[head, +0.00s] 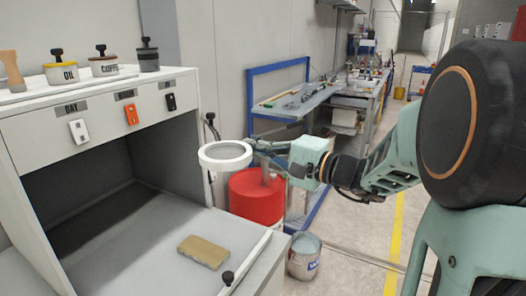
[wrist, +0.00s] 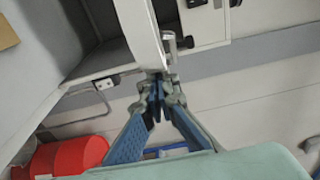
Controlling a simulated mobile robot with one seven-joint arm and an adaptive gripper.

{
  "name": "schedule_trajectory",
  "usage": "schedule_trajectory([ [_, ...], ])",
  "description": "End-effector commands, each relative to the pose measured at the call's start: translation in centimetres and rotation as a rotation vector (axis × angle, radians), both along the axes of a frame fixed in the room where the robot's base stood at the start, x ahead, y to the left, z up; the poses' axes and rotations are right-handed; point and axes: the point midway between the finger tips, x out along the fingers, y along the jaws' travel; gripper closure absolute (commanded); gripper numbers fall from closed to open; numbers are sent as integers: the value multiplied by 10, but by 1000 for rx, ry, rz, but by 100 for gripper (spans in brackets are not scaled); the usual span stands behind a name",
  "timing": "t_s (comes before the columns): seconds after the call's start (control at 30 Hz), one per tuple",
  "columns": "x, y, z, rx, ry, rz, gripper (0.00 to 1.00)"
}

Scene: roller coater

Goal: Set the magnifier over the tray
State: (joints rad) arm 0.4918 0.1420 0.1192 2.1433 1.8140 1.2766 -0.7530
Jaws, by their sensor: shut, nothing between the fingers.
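The magnifier (head: 225,154), a round lens in a thick white ring, is raised beside the right side of the grey cabinet. The white ring (wrist: 144,35) shows edge-on in the wrist view, with a small metal knob by it. My gripper (head: 252,147) is at the ring's right side, and its blue-grey fingers (wrist: 160,82) are closed together with nothing between them. The fingertips are at or very near the ring's lower end in the wrist view; I cannot tell whether they touch. I cannot tell for certain which surface is the tray; the cabinet's grey work surface (head: 140,240) has a raised front edge.
A tan block (head: 203,251) lies on the work surface. Pots and a brush handle stand on the cabinet top (head: 20,97). A red drum (head: 256,200) stands below my gripper, and a metal bucket (head: 304,258) is on the floor. A blue-framed bench (head: 290,103) is behind.

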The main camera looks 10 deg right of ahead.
Motion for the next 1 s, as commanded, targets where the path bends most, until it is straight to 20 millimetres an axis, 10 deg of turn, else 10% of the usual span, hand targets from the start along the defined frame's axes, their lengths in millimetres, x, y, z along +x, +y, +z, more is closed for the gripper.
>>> schedule_trajectory([
  [1.0,-30,67,0,1,0,6,100],
])
